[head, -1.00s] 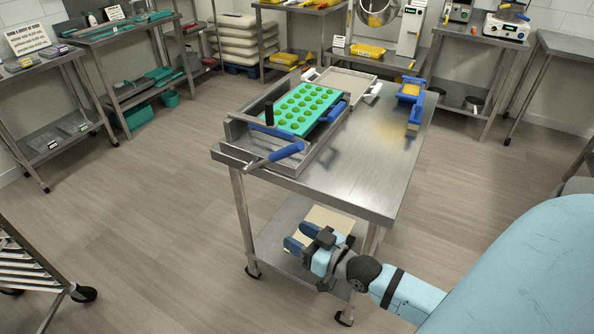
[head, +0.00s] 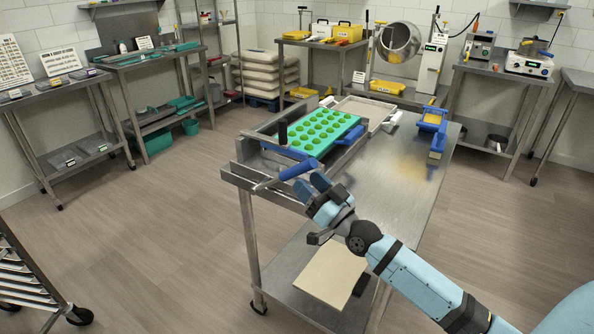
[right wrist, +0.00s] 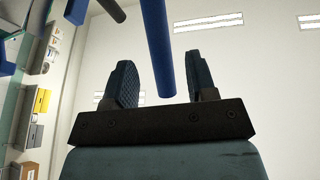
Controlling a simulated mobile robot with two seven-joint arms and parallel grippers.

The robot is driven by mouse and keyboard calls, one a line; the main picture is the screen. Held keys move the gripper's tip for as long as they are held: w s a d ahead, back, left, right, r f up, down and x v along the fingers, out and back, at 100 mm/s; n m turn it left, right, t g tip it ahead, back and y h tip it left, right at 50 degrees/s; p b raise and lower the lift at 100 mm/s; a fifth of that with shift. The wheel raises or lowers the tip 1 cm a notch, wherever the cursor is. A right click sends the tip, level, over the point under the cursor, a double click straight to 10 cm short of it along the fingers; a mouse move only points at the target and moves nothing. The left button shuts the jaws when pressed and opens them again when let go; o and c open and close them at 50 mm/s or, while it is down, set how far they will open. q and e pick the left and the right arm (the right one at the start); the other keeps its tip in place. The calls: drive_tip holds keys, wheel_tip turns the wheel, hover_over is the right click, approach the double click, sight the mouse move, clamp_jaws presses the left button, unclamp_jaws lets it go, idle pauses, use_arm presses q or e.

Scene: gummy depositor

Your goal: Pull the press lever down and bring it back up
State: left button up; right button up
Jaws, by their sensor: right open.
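The press lever has a blue handle (head: 298,168), slanting up to the right at the near end of the metal depositor frame (head: 240,172). A green mold tray (head: 318,151) with green-filled cavities sits in the frame. My right gripper (head: 311,186) is open, just below and beside the handle. My left gripper is not in view.
A pale board (head: 330,272) lies on the lower shelf. Open floor surrounds the cart.

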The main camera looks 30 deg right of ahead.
sight(297, 171)
drive_tip(key=shift+x, duration=2.3)
clamp_jaws()
